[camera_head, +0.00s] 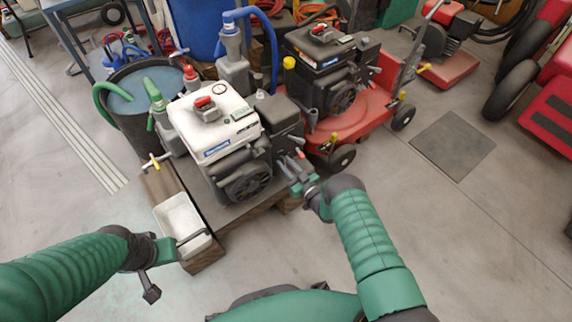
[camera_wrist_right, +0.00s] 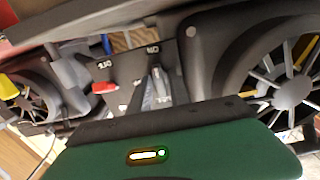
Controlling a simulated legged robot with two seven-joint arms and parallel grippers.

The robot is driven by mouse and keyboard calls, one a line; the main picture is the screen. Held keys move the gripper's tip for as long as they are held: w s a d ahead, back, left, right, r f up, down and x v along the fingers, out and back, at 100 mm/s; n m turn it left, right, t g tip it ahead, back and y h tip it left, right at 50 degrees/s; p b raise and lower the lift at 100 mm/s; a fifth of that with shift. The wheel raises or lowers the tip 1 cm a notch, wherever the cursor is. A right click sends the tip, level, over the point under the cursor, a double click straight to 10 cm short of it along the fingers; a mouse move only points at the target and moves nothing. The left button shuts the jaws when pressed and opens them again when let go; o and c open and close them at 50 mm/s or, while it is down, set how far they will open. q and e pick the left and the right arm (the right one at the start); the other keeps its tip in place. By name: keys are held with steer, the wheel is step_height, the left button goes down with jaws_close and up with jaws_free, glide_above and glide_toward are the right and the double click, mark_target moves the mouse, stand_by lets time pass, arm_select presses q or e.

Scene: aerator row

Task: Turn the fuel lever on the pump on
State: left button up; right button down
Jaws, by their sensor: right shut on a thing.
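The white and black pump (camera_head: 212,130) sits on a low dark platform in the middle of the head view. My right gripper (camera_head: 294,166) reaches its right side panel. In the right wrist view, its grey fingers (camera_wrist_right: 158,88) are together against the dark labelled panel (camera_wrist_right: 127,70), just below one white label, shut on a slim lever that they mostly hide. It looks like the fuel lever, though I cannot read the labels surely. A red-tipped lever (camera_wrist_right: 104,87) is left of the fingers, apart from them. My left gripper (camera_head: 172,264) is empty, its fingers apart, by the white tray.
The white tray (camera_head: 166,219) stands at the platform's front left. A dark tub (camera_head: 119,118) with hoses stands behind it. A red wheeled machine (camera_head: 362,117) is close behind and right of my right gripper. The floor at front right is clear.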

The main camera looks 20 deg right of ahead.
steer(key=shift+a+f, duration=0.1)
steer(key=c, duration=1.5)
jaws_free()
steer(key=shift+o, duration=0.2)
steer(key=p+v, duration=0.6)
steer(key=v, duration=1.1)
